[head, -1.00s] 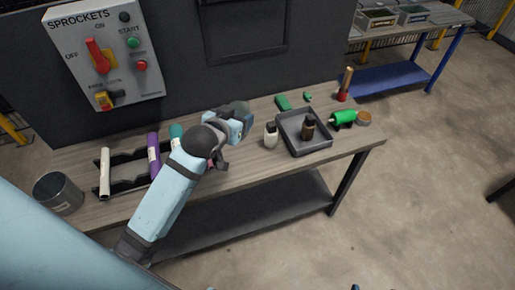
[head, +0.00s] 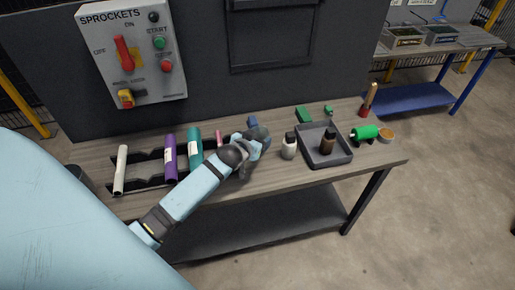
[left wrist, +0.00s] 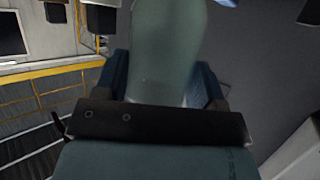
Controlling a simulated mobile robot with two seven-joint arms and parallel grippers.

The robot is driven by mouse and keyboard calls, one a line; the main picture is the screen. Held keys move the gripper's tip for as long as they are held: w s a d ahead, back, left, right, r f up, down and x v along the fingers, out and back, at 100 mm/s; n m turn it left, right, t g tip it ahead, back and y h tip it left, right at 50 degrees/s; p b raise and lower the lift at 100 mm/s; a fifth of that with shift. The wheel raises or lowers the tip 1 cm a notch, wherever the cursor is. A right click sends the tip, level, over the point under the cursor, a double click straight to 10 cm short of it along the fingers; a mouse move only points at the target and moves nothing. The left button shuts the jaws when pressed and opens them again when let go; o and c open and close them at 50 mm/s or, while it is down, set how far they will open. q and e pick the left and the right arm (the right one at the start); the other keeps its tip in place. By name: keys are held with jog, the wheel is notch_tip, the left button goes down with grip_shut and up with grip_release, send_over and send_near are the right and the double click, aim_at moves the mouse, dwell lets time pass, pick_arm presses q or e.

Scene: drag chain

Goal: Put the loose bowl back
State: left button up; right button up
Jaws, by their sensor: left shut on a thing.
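My left gripper (head: 262,138) is above the wooden bench, between the teal roll and the white bottle. In the left wrist view its blue fingers (left wrist: 165,85) are shut on a smooth, rounded grey-green thing (left wrist: 165,50). That view shows it too close to tell whether it is a bowl. In the head view the gripper and wrist mostly hide it. A small round orange-brown dish (head: 387,135) sits at the bench's right end; I cannot tell whether it is the loose bowl. My right gripper is not in view.
A black rack (head: 145,181) holds white, purple and teal rolls (head: 195,148). Right of the gripper stand a white bottle (head: 289,147) and a grey tray (head: 338,158) with a brown bottle (head: 327,142). A green tool (head: 365,133) lies farther right. A control box (head: 133,55) hangs behind.

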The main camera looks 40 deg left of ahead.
pick_arm(q)
notch_tip(320, 180, down, 4)
jog(key=shift+f, duration=0.35)
jog(key=shift+f, duration=0.1)
jog(key=o, duration=0.9)
jog(key=shift+o, duration=0.2)
